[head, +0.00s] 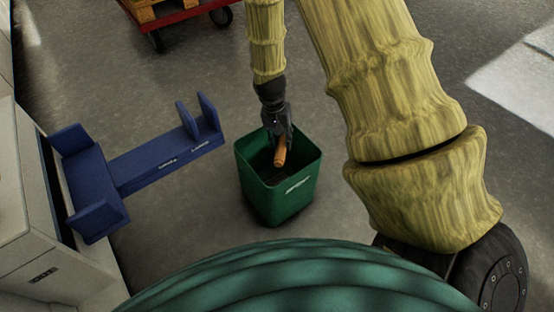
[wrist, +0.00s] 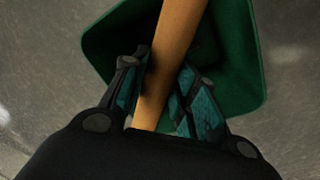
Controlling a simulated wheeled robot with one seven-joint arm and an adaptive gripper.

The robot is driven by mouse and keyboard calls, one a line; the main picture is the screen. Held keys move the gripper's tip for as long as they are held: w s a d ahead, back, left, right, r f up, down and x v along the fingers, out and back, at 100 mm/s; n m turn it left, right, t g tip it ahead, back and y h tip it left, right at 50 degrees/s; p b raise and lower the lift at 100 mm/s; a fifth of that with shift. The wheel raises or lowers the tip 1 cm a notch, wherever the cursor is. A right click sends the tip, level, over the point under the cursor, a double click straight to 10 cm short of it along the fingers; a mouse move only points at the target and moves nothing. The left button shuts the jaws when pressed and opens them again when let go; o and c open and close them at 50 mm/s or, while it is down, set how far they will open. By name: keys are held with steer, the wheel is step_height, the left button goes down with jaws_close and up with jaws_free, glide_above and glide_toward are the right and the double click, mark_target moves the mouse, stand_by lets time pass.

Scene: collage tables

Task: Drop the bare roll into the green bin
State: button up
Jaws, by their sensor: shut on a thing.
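The bare roll (head: 279,152) is a short brown tube, held tilted in my gripper (head: 279,134) over the mouth of the green bin. In the wrist view the roll (wrist: 172,62) runs up between the two teal-padded fingers of my gripper (wrist: 165,95), which are shut on it. The green bin (head: 279,205) stands on the floor in the middle of the head view, open at the top. In the wrist view the bin (wrist: 245,85) lies behind the roll. The bin's floor is dark and mostly hidden.
A blue bracket-like stand (head: 150,165) with upright plates is left of the bin. A pale cabinet (head: 25,215) is at the left edge. A red cart (head: 185,14) with a wooden pallet is at the back. Grey floor (head: 215,75) around the bin is clear.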

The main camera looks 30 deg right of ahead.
step_height(320, 180, down, 5)
steer(key=b, duration=0.5)
steer(key=shift+r, duration=0.15)
steer(key=o, duration=1.1)
steer(key=shift+c, duration=0.2)
step_height(320, 180, up, 12)
steer(key=w+a, duration=0.1)
steer(key=shift+a, duration=0.15)
steer(key=shift+w, duration=0.1)
